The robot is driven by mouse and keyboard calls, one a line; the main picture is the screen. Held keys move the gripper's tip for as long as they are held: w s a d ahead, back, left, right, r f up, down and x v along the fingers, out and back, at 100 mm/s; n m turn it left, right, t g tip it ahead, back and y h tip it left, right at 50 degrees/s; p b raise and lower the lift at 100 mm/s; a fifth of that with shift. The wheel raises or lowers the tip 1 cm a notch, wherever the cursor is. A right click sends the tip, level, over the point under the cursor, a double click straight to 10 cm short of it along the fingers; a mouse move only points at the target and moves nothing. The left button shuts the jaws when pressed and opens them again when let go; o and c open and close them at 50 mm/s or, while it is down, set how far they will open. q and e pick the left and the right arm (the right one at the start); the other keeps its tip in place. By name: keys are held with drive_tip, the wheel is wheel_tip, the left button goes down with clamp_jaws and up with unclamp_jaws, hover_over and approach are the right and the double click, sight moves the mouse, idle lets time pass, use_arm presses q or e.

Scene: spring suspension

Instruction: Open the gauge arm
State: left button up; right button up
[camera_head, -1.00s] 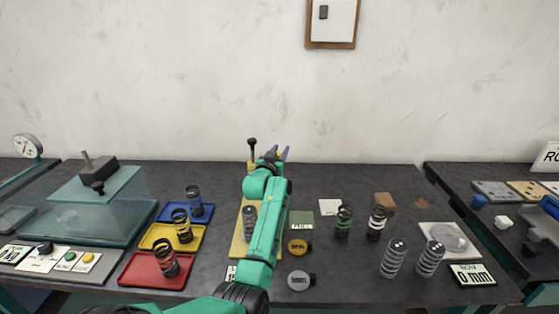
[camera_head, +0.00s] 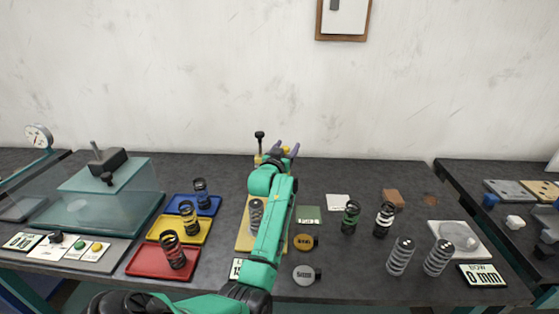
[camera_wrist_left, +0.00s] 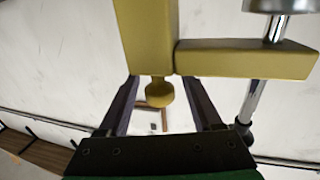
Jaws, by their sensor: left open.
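The yellow gauge stand has a yellow base plate (camera_head: 245,238) on the middle of the table, with a coil spring (camera_head: 256,212) standing on it. A black-topped plunger (camera_head: 259,135) rises at its upper end. In the left wrist view a yellow arm bar (camera_wrist_left: 245,60) juts right from a yellow block (camera_wrist_left: 147,35) that ends in a small round knob (camera_wrist_left: 159,92). My left gripper (camera_head: 285,150) is at the top of the stand; in the wrist view its open fingers (camera_wrist_left: 160,98) lie on either side of the knob, and contact cannot be told. My arm hides much of the stand. My right gripper is out of view.
Blue, yellow and red trays (camera_head: 162,262) with springs lie left of the stand. Round weights (camera_head: 303,275) and several springs (camera_head: 400,256) stand to the right. A glass-covered press (camera_head: 110,195) stands at the left. The back of the table right of my gripper is clear.

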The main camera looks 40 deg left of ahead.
use_arm(q)
drive_tip(key=b+v, duration=0.2)
drive_tip(key=v, duration=1)
drive_tip(key=shift+s+d+b, duration=0.2)
drive_tip(key=shift+s+b, duration=0.1)
drive_tip(key=shift+s, duration=0.05)
drive_tip(key=shift+f, duration=0.15)
